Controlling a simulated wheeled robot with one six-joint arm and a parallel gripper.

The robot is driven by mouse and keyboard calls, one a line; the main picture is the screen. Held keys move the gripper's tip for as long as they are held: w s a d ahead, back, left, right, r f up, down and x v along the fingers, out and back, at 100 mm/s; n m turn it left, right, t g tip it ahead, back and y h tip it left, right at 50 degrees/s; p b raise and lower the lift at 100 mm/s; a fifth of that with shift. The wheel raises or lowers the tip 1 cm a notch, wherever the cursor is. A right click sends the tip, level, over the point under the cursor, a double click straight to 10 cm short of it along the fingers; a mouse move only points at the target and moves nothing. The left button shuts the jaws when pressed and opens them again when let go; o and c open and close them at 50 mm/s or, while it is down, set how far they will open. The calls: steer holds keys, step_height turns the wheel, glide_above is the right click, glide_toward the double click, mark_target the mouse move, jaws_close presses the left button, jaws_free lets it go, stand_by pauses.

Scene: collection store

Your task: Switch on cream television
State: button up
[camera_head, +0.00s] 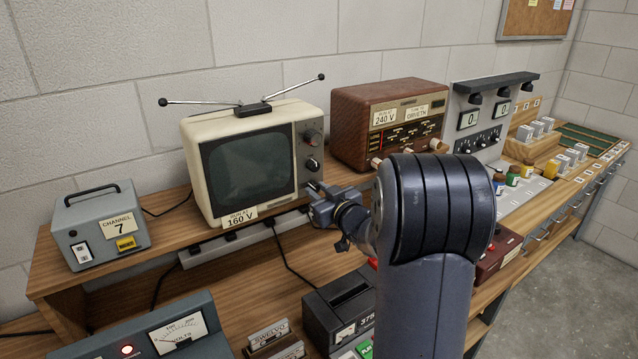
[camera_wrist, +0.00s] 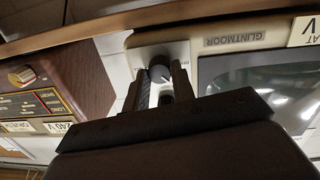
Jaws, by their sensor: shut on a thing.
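The cream television (camera_head: 200,175) stands on the wooden shelf, with a dark screen and a "160 V" tag at its lower edge. Two dark knobs (camera_head: 312,151) show on its right panel above my gripper (camera_head: 319,196). In the wrist view, which is upside down, the television (camera_wrist: 190,47) bears the name GLINTMOOR. My gripper (camera_wrist: 162,82) has its fingers on either side of a dark lower knob (camera_wrist: 159,72) on the panel and is shut on it. In the head view my gripper hides this knob.
A brown radio (camera_head: 385,110) tagged "240 V" stands right of the television. A grey box marked "CHANNEL 7" (camera_head: 100,230) is at left. Below are a voltmeter unit (camera_head: 150,335) with a red lamp lit and a dark "375" device (camera_head: 340,305).

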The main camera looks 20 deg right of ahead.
steer(key=m+p, duration=0.3)
steer(key=m, duration=0.1)
steer(key=shift+m+y, duration=0.3)
stand_by(0.3)
steer(key=o, duration=1)
steer(key=s+d+b, duration=0.2)
steer(key=s, duration=0.8)
steer(key=shift+s+r, duration=0.3)
steer(key=shift+r, duration=0.1)
